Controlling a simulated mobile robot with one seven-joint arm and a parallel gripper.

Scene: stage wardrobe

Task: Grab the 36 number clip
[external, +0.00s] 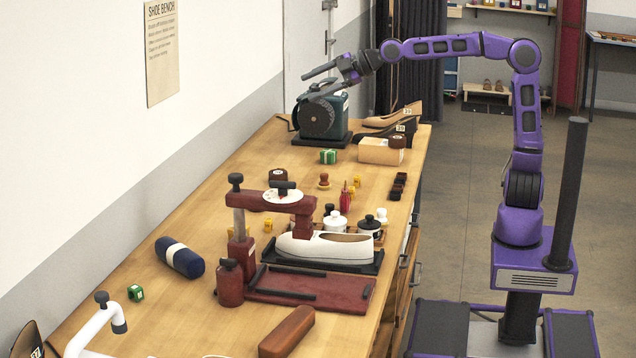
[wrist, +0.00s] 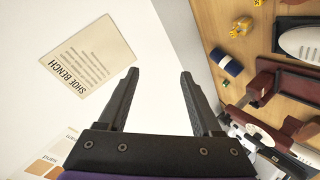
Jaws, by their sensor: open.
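Small clip-like pieces lie on the wooden bench, and I cannot read a 36 on any of them. A green piece with pale markings (external: 328,156) is near the grinder, and another green piece (external: 135,292) is at the near left; it also shows tiny in the wrist view (wrist: 225,83). Small yellow pieces (external: 356,180) lie mid-bench, one also in the wrist view (wrist: 241,27). My gripper (external: 307,86) is raised at the far end, beside and above the grinder, away from these pieces. In the wrist view my gripper (wrist: 159,74) is open and empty, against the wall.
The dark green grinder (external: 340,112) stands just below my gripper. A red press (external: 300,208) and a white shoe (external: 312,248) occupy mid-bench. Also there are a navy roll (external: 180,258), a white curved arm (external: 90,325) and a brown block (external: 287,332). The wall borders the left.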

